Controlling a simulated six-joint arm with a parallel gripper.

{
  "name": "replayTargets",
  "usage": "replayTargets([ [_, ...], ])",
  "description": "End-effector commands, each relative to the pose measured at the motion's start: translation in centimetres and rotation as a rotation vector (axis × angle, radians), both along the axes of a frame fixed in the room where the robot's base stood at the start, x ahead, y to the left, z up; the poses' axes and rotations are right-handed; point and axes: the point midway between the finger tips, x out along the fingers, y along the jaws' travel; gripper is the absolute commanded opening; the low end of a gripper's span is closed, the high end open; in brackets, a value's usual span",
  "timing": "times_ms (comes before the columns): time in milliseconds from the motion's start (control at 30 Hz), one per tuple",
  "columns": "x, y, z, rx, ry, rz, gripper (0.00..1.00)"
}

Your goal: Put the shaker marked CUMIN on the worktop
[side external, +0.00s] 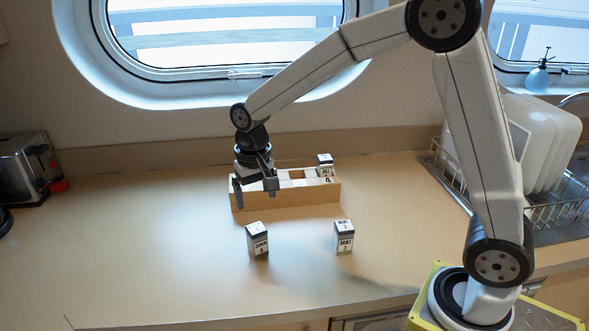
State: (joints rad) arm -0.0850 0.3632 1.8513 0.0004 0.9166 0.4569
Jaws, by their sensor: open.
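My gripper (255,189) is open, pointing down at the left end of the rack. It hides that end, and I see no shaker between its fingers.
A dish rack with white plates (535,135) is at the right. A blue spray bottle (538,77) stands on the right sill. The worktop's left and front are clear.

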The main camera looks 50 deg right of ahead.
Motion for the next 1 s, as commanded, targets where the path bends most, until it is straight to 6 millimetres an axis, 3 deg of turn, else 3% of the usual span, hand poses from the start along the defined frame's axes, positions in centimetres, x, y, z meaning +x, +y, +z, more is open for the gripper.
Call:
replayTargets([
  [267,-3.9,-1.3,-1.4,-0.001,-0.061,0.101,0.94],
  [700,-13.0,-3.4,-4.6,-0.035,-0.193,0.322,0.94],
  [1000,-15.0,-3.7,-5.3,-0.047,-0.220,0.371,0.94],
])
